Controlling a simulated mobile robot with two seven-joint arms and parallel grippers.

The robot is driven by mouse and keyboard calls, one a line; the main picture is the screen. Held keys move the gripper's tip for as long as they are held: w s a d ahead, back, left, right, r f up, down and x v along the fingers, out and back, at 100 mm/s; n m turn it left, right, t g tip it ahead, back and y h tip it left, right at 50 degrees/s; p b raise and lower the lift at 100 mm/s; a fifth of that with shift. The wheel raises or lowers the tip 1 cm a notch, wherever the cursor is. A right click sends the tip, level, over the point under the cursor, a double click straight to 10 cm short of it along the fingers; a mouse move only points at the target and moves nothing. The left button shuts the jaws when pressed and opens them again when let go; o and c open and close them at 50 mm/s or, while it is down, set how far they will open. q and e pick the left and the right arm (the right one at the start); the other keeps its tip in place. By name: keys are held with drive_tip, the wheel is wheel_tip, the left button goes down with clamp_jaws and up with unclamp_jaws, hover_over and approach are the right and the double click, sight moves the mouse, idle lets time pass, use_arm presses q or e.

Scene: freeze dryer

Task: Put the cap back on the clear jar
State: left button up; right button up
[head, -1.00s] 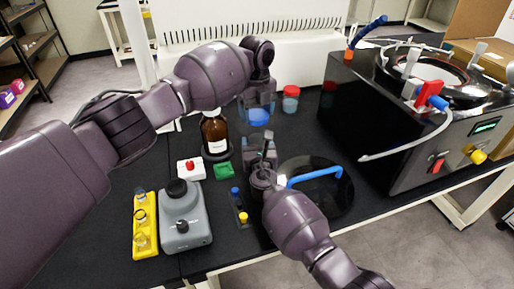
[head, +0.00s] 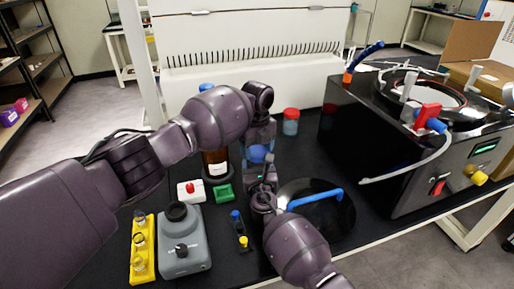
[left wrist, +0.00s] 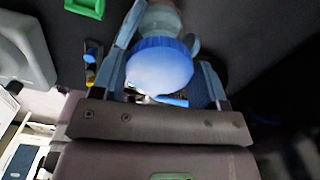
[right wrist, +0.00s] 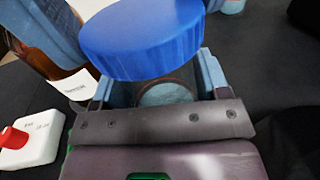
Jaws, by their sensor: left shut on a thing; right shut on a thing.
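The blue cap (head: 258,153) is held by my left gripper (head: 259,147), which reaches in from above. In the left wrist view the cap (left wrist: 160,66) sits between its fingers, with a clear jar (left wrist: 162,18) beyond it. My right gripper (head: 262,172) is just below the cap in the head view. In the right wrist view its fingers flank the round clear jar (right wrist: 165,93), and the cap (right wrist: 140,45) looms above it and partly hides it. The jar is largely hidden in the head view. I cannot tell whether cap and jar touch.
A brown bottle (head: 216,162) stands left of the grippers. A red-capped jar (head: 291,125) stands behind. A black disc with a blue handle (head: 316,198) lies at right, near the freeze dryer (head: 390,130). A grey device (head: 184,240) and yellow rack (head: 143,250) are front left.

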use_arm(q)
drive_tip(key=shift+f, duration=0.9)
drive_tip(key=shift+f, duration=0.5)
drive_tip(key=shift+s+a+f, duration=0.1)
drive_tip(key=shift+s+f, duration=0.05)
drive_tip(key=shift+f, duration=0.35)
idle(0.5)
drive_tip(key=shift+r, duration=0.1)
drive_tip(key=shift+r, duration=0.4)
drive_tip(key=shift+d+r, duration=0.2)
drive_tip(key=shift+r, duration=0.1)
drive_tip(key=shift+r, duration=0.25)
